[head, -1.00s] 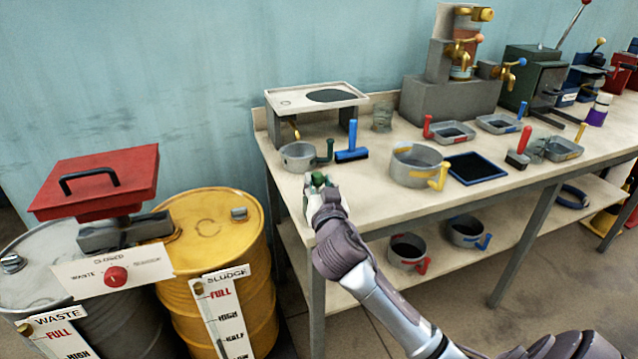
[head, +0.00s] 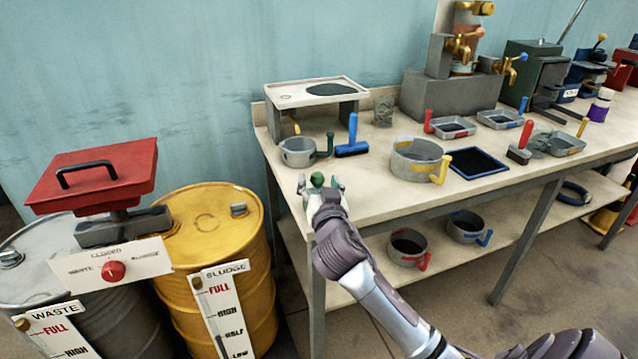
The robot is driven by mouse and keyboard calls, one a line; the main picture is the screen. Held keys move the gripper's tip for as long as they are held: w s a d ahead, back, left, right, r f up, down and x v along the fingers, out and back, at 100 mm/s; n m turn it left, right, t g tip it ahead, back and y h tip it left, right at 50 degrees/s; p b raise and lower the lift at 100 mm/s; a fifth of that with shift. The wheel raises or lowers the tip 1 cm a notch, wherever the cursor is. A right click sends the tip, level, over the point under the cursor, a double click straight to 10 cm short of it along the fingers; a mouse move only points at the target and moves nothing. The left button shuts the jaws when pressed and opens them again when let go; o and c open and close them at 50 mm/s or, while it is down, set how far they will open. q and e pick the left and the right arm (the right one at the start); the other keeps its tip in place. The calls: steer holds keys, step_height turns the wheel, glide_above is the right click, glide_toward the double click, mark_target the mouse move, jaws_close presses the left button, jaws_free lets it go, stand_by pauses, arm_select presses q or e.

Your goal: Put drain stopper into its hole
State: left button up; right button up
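A small round green knob (head: 317,180), which looks like the drain stopper, is at the front left corner of the workbench. My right gripper (head: 319,186) reaches it from the front, with its fingers spread on either side of the knob and gaps between. The knob's lower part is hidden by the gripper, so I cannot tell what it rests on. A raised pale drain tray (head: 352,86) stands on legs at the back left of the bench, with a dark oval opening and a small round mark at its left. My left gripper is not in view.
Behind the gripper are a green-handled pot (head: 297,152) and a blue-handled brush (head: 352,150). A yellow-handled pot (head: 415,160) and a dark blue-rimmed pad (head: 478,163) lie to the right. The yellow drum (head: 207,235) stands left of the bench.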

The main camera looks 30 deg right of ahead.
steer(key=v, duration=1.2)
stand_by(0.4)
